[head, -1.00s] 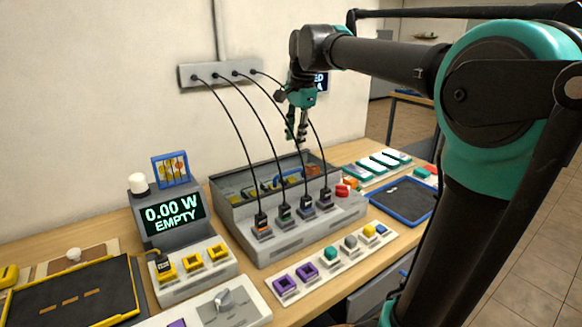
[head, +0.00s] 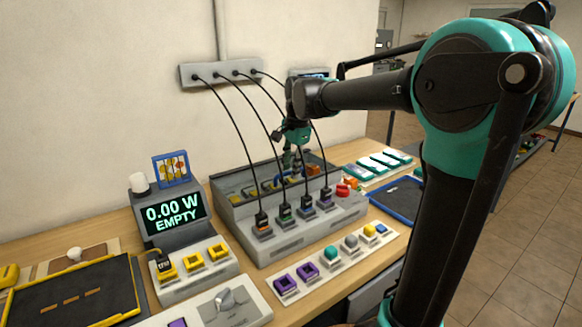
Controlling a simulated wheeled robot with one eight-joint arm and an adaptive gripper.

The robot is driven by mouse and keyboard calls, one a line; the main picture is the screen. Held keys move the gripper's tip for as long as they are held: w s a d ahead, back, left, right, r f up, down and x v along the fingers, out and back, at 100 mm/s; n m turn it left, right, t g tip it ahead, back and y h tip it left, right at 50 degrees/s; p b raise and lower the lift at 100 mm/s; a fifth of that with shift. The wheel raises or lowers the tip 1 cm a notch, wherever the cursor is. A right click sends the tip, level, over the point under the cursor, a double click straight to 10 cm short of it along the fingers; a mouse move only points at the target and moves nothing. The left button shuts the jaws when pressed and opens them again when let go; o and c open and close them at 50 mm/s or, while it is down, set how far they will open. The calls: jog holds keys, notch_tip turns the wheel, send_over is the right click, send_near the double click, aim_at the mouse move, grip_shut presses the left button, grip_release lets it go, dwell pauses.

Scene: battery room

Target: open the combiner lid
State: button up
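The combiner (head: 285,236) is a grey box on the bench with several black cables plugged into its front ledge. Behind the ledge is a grey-walled section (head: 226,192) showing yellow, blue and orange parts. I cannot make out clearly whether a lid covers this section. My gripper (head: 289,166) points down over the back of this section, among the cables in the picture. Its fingers are small and partly hidden, so contact and opening cannot be told.
Black cables rise from the combiner to a wall socket strip (head: 220,73). A display reading "0.00 W EMPTY" (head: 174,213) stands to the left. A strip of coloured buttons and purple sockets (head: 333,262) lies in front. A blue tray (head: 397,218) is to the right.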

grip_shut()
dwell(0.3)
